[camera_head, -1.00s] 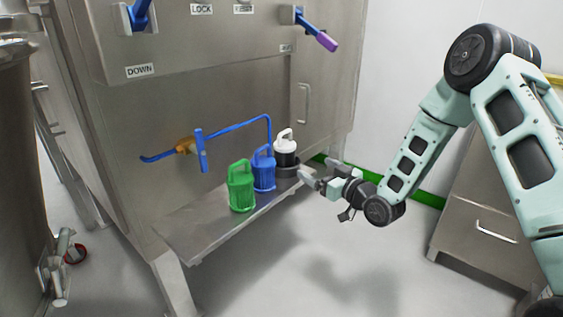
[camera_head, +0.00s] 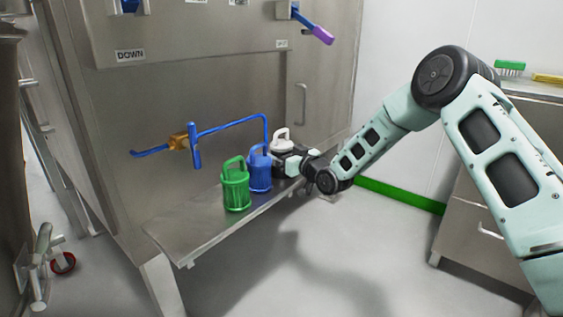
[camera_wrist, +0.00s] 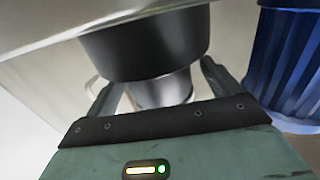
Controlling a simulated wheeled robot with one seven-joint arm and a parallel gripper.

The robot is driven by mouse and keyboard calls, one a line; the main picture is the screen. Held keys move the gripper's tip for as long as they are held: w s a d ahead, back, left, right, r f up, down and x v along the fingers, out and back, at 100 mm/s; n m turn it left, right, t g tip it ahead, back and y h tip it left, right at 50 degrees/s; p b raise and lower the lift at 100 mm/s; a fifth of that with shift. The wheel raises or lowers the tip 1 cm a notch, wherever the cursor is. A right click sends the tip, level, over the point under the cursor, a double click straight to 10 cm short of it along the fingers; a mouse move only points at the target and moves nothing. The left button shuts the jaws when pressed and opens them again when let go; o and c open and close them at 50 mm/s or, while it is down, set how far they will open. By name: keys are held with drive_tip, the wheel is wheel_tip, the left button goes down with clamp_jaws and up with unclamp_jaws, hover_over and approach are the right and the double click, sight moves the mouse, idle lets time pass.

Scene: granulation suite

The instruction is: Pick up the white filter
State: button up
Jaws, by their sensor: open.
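The white filter (camera_head: 281,137), with a looped handle on top, stands upright at the far right end of the steel shelf. My gripper (camera_head: 292,160) is at its right side and hides its lower part in the head view. In the wrist view my open gripper (camera_wrist: 163,82) has one finger on each side of a pale, shiny cylindrical part (camera_wrist: 160,92), apparently of the filter. A wide black round part lies just beyond it. I cannot tell whether the fingers touch the filter.
A blue filter (camera_head: 259,169) stands close to the left of the white one, and at the right edge of the wrist view. A green filter (camera_head: 235,186) stands further left on the shelf (camera_head: 185,230). A blue pipe (camera_head: 232,124) runs above them along the steel cabinet.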

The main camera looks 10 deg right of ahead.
drive_tip(key=shift+w+a, duration=0.15)
drive_tip(key=shift+w, duration=0.15)
drive_tip(key=c, duration=1.2)
drive_tip(key=shift+o, duration=0.2)
drive_tip(key=shift+r, duration=0.1)
